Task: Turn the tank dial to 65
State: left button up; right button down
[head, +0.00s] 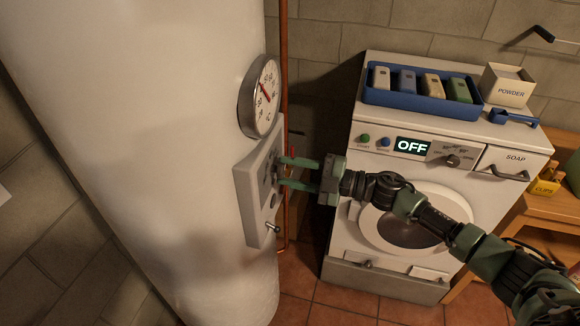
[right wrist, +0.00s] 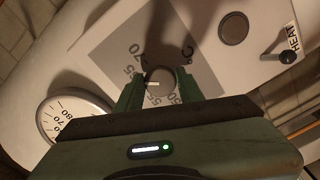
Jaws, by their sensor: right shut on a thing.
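The white tank (head: 150,150) fills the left of the head view. Its control box (head: 243,190) faces right, toward my right arm. My right gripper (head: 281,172) is shut on the dial knob (right wrist: 160,76), with one finger on each side. In the right wrist view the knob's white mark points left, toward the printed numbers on the grey dial plate (right wrist: 105,45). A 70 is readable; the numbers nearest the mark are partly hidden by a finger, so the exact setting is unclear. My left gripper is not in view.
A round gauge (head: 260,96) sits above the box. A round grey button (right wrist: 233,28) and a HEAT lever (right wrist: 288,57) are beside the dial. A copper pipe (head: 284,60) runs behind. A washing machine (head: 345,190) showing OFF stands right, behind my right arm.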

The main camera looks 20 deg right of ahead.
dwell(0.3)
jog(key=c, duration=0.9)
grip_release()
jog(key=shift+f, duration=0.1)
jog(key=shift+s+d, duration=0.1)
jog(key=shift+d, duration=0.2)
jog(key=b+v, duration=0.3)
jog(key=v, duration=0.4)
jog(key=shift+s+d, duration=0.1)
